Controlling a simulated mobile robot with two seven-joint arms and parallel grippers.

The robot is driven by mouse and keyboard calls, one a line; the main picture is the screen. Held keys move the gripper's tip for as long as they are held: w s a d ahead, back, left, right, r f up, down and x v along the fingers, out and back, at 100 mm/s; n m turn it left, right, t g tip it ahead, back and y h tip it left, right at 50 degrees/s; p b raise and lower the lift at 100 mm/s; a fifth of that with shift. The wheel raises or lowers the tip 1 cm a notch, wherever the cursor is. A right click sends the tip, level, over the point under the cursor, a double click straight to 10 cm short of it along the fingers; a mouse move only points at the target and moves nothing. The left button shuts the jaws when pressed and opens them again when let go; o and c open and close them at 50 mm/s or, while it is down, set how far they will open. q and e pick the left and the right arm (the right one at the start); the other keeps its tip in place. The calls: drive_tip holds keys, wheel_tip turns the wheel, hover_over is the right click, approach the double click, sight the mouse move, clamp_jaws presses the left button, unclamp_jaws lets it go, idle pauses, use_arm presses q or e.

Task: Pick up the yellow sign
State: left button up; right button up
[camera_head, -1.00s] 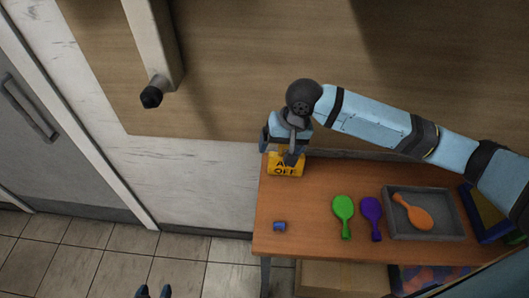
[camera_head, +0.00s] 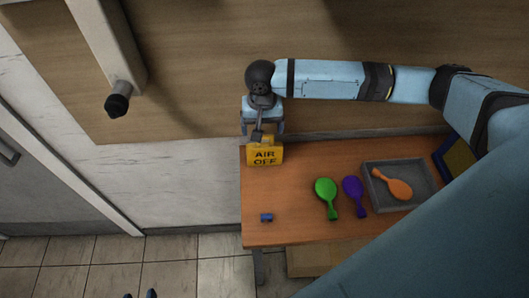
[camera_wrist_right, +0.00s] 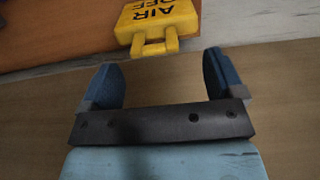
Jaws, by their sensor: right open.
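The yellow sign (camera_head: 265,156), marked "AIR OFF" in black, is at the back left corner of the wooden table. It also shows at the top of the right wrist view (camera_wrist_right: 150,18), its handle loop facing my gripper. My right gripper (camera_head: 262,131) is at the sign's handle end. In the right wrist view its blue fingers (camera_wrist_right: 160,62) are wide apart with nothing between them, and the handle lies just beyond the tips. Only the dark fingertips of my left gripper (camera_head: 139,294) show at the bottom edge, apart, away from the table.
A wall stands close behind the table.

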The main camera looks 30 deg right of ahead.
sight(265, 136)
drive_tip(key=f, duration=0.3)
drive_tip(key=f+p, duration=0.1)
drive_tip(key=shift+s+d+f, duration=0.2)
drive_tip(key=shift+s+d, duration=0.05)
drive_tip(key=shift+s, duration=0.05)
drive_tip(key=shift+f, duration=0.4)
drive_tip(key=shift+c, duration=0.4)
drive_tip(key=c, duration=1.2)
drive_tip(key=shift+r, duration=0.2)
